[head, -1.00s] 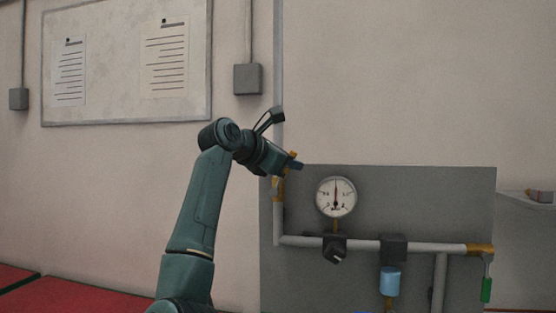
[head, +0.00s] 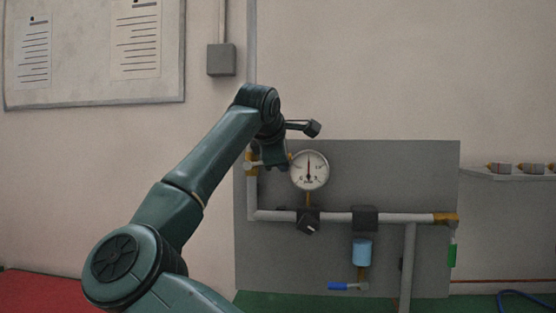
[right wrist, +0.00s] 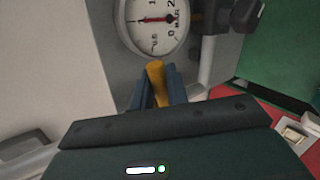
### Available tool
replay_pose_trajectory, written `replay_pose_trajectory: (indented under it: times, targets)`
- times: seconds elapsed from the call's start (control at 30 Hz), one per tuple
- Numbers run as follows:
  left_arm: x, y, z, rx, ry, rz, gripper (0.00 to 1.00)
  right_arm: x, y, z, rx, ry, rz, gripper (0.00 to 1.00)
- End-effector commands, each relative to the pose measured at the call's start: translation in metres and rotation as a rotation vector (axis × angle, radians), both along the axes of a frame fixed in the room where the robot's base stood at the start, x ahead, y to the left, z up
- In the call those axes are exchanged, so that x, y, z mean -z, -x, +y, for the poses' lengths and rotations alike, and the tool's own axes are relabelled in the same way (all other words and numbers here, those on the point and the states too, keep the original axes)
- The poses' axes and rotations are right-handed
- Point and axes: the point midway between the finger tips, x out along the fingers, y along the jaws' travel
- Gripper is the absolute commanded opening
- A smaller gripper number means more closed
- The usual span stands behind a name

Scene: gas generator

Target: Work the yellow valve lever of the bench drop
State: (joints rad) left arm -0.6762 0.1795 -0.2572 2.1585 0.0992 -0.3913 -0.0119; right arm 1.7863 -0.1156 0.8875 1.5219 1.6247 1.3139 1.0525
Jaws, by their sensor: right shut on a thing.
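My right gripper (right wrist: 157,92) is shut on the yellow lever (right wrist: 156,78), which shows between its two fingers in the right wrist view. In the head view my right gripper (head: 275,158) sits just left of the pressure gauge (head: 309,170), over the upright pipe's brass valve body (head: 251,163). The arm hides most of the lever there. The round white gauge is also close above the fingers in the right wrist view (right wrist: 152,22). My left gripper is not in view.
A horizontal pipe (head: 405,217) crosses the grey panel (head: 420,175), with a black regulator knob (head: 308,222), a blue cylinder (head: 362,252), a blue lever (head: 344,286) and a green lever (head: 452,255). A shelf (head: 508,175) with small parts is at right.

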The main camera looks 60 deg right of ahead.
Motion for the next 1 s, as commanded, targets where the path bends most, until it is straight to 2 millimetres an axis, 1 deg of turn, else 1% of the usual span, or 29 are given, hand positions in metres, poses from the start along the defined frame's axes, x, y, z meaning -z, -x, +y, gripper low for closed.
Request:
replay_pose_trajectory:
  times: [0.03, 0.1, 0.4, 0.97, 1.0]
  targets:
    - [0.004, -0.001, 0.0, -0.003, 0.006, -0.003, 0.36, 0.006, 0.001, 0.0, -0.001, -0.017, -0.032, 0.0]
    - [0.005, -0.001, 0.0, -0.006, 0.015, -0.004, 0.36, 0.009, 0.001, 0.0, 0.0, -0.038, -0.071, 0.0]
    - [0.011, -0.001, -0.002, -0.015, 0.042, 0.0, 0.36, 0.017, 0.002, -0.001, 0.0, -0.093, -0.176, 0.0]
    - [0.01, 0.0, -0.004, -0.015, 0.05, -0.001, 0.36, 0.019, 0.002, -0.001, 0.001, -0.109, -0.204, 0.0]
    - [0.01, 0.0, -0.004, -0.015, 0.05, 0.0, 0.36, 0.019, 0.002, -0.001, 0.001, -0.109, -0.204, 0.17]
